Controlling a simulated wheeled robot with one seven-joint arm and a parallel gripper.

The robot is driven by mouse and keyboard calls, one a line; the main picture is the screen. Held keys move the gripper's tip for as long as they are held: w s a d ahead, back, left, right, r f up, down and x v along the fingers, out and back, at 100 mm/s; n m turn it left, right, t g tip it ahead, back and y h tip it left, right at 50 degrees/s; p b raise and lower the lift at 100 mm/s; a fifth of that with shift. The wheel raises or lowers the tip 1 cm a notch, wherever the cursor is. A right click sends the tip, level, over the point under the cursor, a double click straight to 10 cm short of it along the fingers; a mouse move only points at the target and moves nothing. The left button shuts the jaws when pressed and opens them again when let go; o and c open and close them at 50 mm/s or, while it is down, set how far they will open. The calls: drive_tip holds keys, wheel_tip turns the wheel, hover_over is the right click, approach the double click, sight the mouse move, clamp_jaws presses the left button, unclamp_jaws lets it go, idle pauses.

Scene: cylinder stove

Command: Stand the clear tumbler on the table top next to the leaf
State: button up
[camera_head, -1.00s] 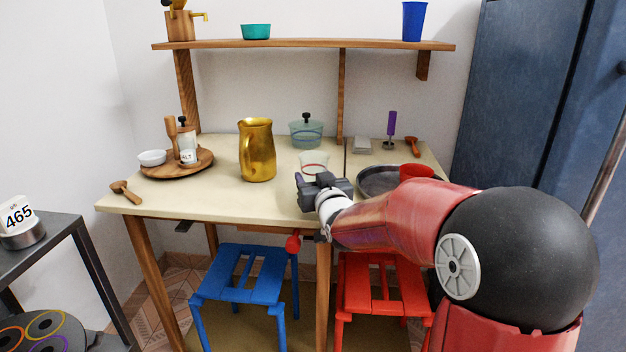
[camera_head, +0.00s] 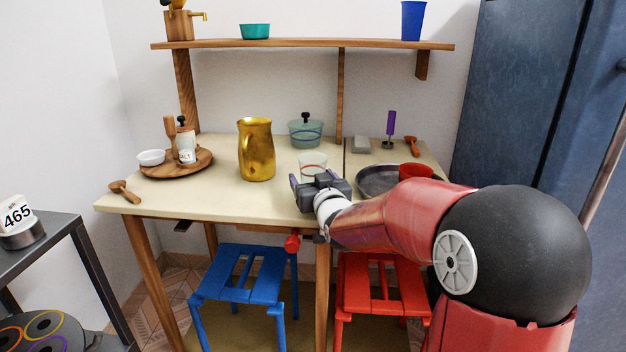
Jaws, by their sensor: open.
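The clear tumbler (camera_head: 312,160), with a reddish ring, stands upright on the cream table top (camera_head: 205,200), left of a dark seam. The part right of that seam, with a pan on it, looks like the leaf (camera_head: 362,163). My gripper (camera_head: 314,179) is open at the near side of the tumbler. It hides the tumbler's base, and I cannot tell whether the fingers reach around it or touch it.
A gold pitcher (camera_head: 257,150) stands to the left of the tumbler, and a lidded glass pot (camera_head: 305,133) behind it. A grey pan (camera_head: 372,183) and a red bowl (camera_head: 416,171) are to the right. A shelf (camera_head: 300,44) runs above. The table's front left is mostly clear.

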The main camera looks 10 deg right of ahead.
drive_tip(key=s+f+g, duration=0.2)
drive_tip(key=s+g, duration=0.2)
drive_tip(key=s, duration=0.8)
drive_tip(key=s+f+g, duration=0.3)
drive_tip(key=s+g, duration=0.1)
drive_tip(key=s, duration=0.9)
drive_tip(key=s+f+g+h, duration=0.1)
drive_tip(key=s+f+g, duration=0.2)
drive_tip(key=s, duration=1)
drive_tip(key=shift+f+m+g+b, duration=0.3)
drive_tip(key=shift+m+g, duration=0.1)
drive_tip(key=shift+g, duration=0.3)
